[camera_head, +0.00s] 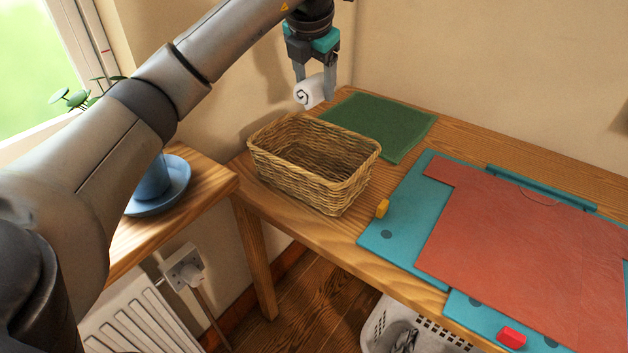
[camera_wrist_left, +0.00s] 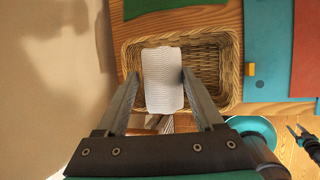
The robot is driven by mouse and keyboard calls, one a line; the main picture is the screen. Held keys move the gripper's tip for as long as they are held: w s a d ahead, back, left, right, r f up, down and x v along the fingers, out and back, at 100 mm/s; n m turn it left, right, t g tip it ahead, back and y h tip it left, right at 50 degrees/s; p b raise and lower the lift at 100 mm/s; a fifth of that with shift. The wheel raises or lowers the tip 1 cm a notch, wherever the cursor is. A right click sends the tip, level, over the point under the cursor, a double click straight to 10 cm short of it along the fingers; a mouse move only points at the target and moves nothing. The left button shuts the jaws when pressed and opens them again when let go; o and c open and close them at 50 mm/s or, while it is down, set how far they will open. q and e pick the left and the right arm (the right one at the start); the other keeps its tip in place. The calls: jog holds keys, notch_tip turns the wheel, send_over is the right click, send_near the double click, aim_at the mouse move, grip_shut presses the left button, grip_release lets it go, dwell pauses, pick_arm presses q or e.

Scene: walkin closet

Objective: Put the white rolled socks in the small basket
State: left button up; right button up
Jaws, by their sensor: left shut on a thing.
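The white rolled socks (camera_head: 309,92) are held between the fingers of my left gripper (camera_head: 316,84), which is shut on them. In the left wrist view the socks (camera_wrist_left: 163,80) sit between the two fingers and cover part of the basket. The small wicker basket (camera_head: 340,190) stands on the wooden table, empty as far as I can see. The socks are in the air, above and beyond its back rim in the head view. The basket also shows below the socks in the wrist view (camera_wrist_left: 229,72). My right gripper (camera_wrist_left: 299,131) shows small at that view's right edge, fingers apart.
A folded green cloth (camera_head: 385,122) lies behind the basket. A white laundry basket (camera_head: 380,325) is below.

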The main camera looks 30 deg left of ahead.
pick_arm(q)
notch_tip(320, 180, down, 15)
jog(key=b, duration=0.4)
jog(key=shift+a, duration=0.1)
jog(key=shift+s+f+b, duration=0.1)
jog(key=shift+f+b, duration=0.45)
jog(key=shift+f, duration=1.6)
pick_arm(e)
jog(key=w+a+r, duration=0.5)
jog(key=w+a, duration=0.2)
jog(key=w, duration=0.1)
jog(key=shift+w+a+y, duration=0.2)
jog(key=shift+w+y, duration=0.2)
pick_arm(q)
jog(key=shift+f, duration=0.1)
jog(key=o, duration=1.3)
pick_arm(e)
jog(key=shift+w+r, duration=0.1)
